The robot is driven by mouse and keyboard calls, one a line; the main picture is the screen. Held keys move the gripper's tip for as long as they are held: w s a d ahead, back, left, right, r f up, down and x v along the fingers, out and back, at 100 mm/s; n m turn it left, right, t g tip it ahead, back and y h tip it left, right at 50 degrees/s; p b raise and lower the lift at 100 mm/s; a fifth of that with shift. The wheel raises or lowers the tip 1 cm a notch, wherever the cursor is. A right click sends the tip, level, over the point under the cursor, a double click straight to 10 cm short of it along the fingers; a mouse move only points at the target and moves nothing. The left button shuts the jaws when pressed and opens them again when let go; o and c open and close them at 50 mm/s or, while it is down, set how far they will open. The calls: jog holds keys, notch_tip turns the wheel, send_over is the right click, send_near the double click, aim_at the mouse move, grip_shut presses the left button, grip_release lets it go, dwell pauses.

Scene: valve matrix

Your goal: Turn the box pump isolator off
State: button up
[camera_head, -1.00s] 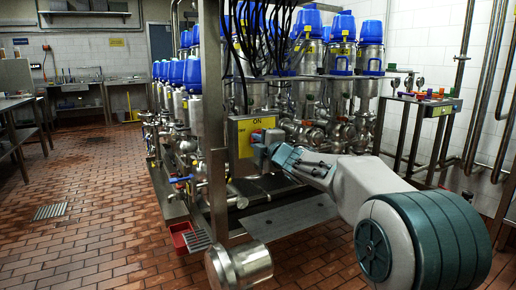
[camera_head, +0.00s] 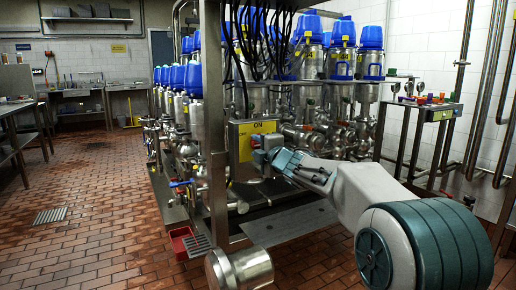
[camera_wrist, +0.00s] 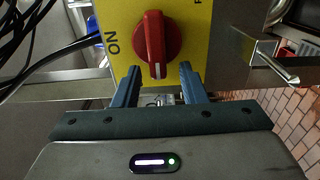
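The box pump isolator is a grey box with a yellow plate (camera_head: 266,127) marked ON, on the frame in the head view. In the wrist view its red knob (camera_wrist: 153,38) stands on the yellow plate (camera_wrist: 187,22). The knob's handle lies up and down in that view, with a white mark at its lower end. ON is to its left; part of a letter shows at the upper right. My gripper (camera_wrist: 157,84) is open, with its fingers apart at either side of the knob's lower end. Contact cannot be told.
A steel post (camera_head: 217,190) stands just left of the box. Blue-topped pumps (camera_head: 343,62) and pipes fill the rack behind. A side table (camera_head: 425,103) stands at the right. The tiled floor (camera_head: 100,215) at the left is largely clear.

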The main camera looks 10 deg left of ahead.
jog(key=shift+d, duration=0.1)
jog(key=p+v, duration=0.1)
jog(key=v, duration=1.2)
jog(key=shift+s+d, duration=0.2)
jog(key=shift+s, duration=0.15)
jog(key=shift+r, duration=0.15)
